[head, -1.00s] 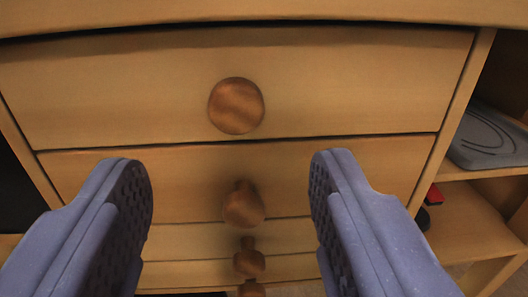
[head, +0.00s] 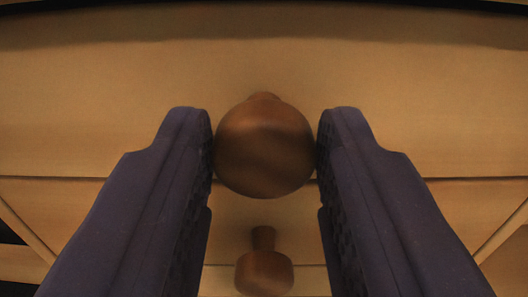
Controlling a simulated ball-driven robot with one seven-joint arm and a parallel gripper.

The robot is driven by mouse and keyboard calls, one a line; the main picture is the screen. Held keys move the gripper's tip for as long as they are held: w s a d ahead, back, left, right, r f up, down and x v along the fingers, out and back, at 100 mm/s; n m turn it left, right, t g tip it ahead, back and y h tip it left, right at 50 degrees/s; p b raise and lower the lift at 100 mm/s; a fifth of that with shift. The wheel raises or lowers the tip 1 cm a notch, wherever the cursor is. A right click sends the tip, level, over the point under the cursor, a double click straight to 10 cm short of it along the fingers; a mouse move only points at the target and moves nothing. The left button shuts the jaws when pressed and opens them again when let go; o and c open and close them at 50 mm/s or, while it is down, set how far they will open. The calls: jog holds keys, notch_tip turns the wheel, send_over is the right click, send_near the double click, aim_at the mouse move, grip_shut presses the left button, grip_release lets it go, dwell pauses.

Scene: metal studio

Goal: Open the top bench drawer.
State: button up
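The top bench drawer (head: 420,110) fills the upper part of the head view, with its light wooden front flush and closed as far as I can see. Its round brown wooden knob (head: 264,148) is in the middle of the view. My gripper (head: 264,150) has one dark blue finger on each side of the knob. Both padded inner faces appear to touch the knob's sides, so the gripper looks shut on it. The knob's stem is mostly hidden behind the ball.
A second drawer (head: 450,205) lies just below, with its own brown knob (head: 264,272) under and between my fingers. The bench's top edge shows as a dark gap along the top of the view.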

grip_shut()
jog(key=s+p, duration=0.1)
jog(key=s, duration=1.3)
jog(key=shift+a+p, duration=0.25)
jog(key=shift+p, duration=0.15)
jog(key=o, duration=0.5)
grip_release()
